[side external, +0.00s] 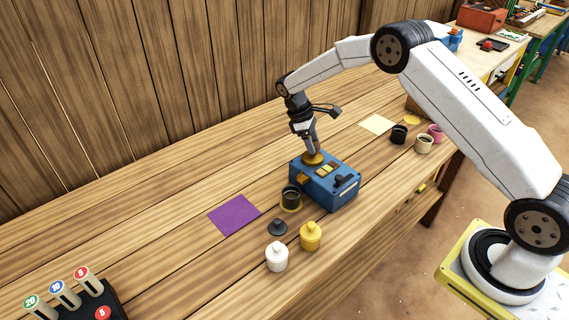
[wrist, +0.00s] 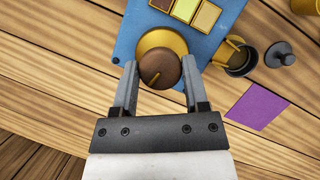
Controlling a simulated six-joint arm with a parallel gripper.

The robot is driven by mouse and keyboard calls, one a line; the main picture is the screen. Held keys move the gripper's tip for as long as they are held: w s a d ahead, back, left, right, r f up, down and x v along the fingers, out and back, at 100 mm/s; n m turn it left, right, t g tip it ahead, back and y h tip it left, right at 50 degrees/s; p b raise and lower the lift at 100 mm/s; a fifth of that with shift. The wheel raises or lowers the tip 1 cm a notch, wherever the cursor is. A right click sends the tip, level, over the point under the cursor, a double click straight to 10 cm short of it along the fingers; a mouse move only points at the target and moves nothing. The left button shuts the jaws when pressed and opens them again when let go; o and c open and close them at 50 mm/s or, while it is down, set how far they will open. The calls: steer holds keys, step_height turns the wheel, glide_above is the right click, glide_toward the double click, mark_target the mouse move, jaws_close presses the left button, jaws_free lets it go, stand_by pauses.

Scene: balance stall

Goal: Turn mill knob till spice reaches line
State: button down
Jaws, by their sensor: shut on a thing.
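The blue mill (side external: 327,183) stands on the wooden bench and also shows in the wrist view (wrist: 135,40). A dark cup (side external: 291,198) stands at the mill's front left, below a gold spout, and shows in the wrist view (wrist: 240,60). I cannot make out the spice level or a line in it.
A dark lid (side external: 278,227), a white jar (side external: 277,257) and a yellow jar (side external: 311,236) stand near the cup. A purple mat (side external: 234,215) lies left. Several cups and a pale yellow sheet (side external: 377,124) are beyond the mill.

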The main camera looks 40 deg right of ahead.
steer(key=shift+m+y, duration=0.6)
steer(key=shift+m, duration=0.9)
steer(key=shift+c, duration=0.5)
jaws_free()
steer(key=v, duration=0.7)
steer(key=shift+w+r, duration=0.3)
steer(key=shift+r, duration=0.1)
steer(key=shift+s+a, duration=0.1)
steer(key=shift+s, duration=0.05)
